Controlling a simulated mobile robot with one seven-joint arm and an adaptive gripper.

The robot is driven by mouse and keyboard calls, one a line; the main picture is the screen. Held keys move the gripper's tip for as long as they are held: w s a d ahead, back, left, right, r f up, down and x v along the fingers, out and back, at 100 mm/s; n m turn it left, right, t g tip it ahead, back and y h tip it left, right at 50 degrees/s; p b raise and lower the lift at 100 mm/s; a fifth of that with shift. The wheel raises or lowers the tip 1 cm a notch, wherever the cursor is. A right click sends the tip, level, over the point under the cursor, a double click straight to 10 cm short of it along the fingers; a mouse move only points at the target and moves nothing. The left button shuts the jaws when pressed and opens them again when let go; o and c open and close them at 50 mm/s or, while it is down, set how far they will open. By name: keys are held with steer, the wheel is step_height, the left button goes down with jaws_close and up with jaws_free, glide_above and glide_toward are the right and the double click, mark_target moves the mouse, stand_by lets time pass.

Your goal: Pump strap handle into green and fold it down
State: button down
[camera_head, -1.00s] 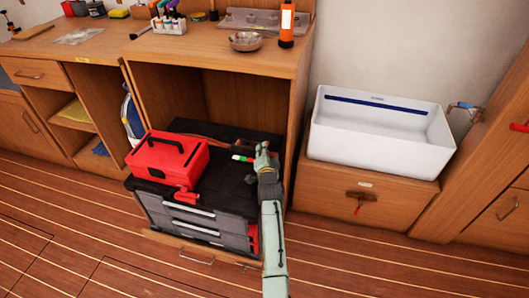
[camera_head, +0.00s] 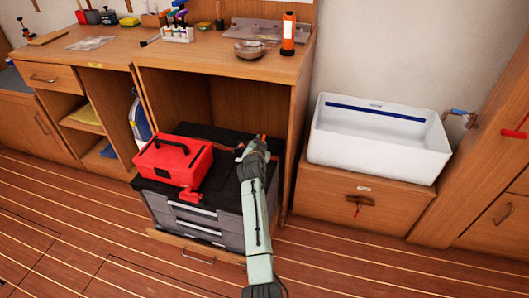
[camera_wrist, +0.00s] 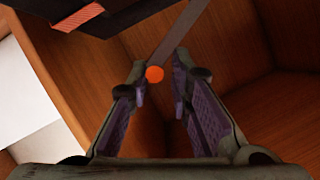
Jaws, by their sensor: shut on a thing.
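The strap handle shows in the wrist view as a grey bar (camera_wrist: 182,32) and an orange knob (camera_wrist: 154,74) between my fingertips. My gripper (camera_wrist: 157,82) is shut on the handle. In the head view my gripper (camera_head: 256,146) is above the right part of the black top of the tool chest (camera_head: 155,190), with a small orange tip (camera_head: 264,138) just beyond it. The green marking is hidden behind my arm in the head view. The strap is mostly hidden too.
A red toolbox (camera_head: 174,160) sits on the chest's left part. The chest stands in an open wooden cabinet (camera_head: 293,165), whose right side wall is close to my arm. A white sink (camera_head: 380,150) stands to the right. The floor in front is clear.

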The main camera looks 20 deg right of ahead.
steer(key=w+a+r+n+g+h+b, duration=0.2)
steer(key=w+a+r+n+h+b, duration=0.1)
steer(key=a+r+n, duration=0.1)
steer(key=shift+w+a+n, duration=0.35)
steer(key=shift+a+n, duration=0.05)
steer(key=shift+n, duration=0.2)
stand_by(0.5)
steer(key=c, duration=1.7)
jaws_free()
steer(key=shift+o, duration=0.3)
steer(key=shift+a+r, duration=0.1)
steer(key=shift+a, duration=0.1)
steer(key=v, duration=1.1)
steer(key=shift+s+a+r, duration=0.2)
steer(key=shift+a+r, duration=0.05)
steer(key=shift+a, duration=0.05)
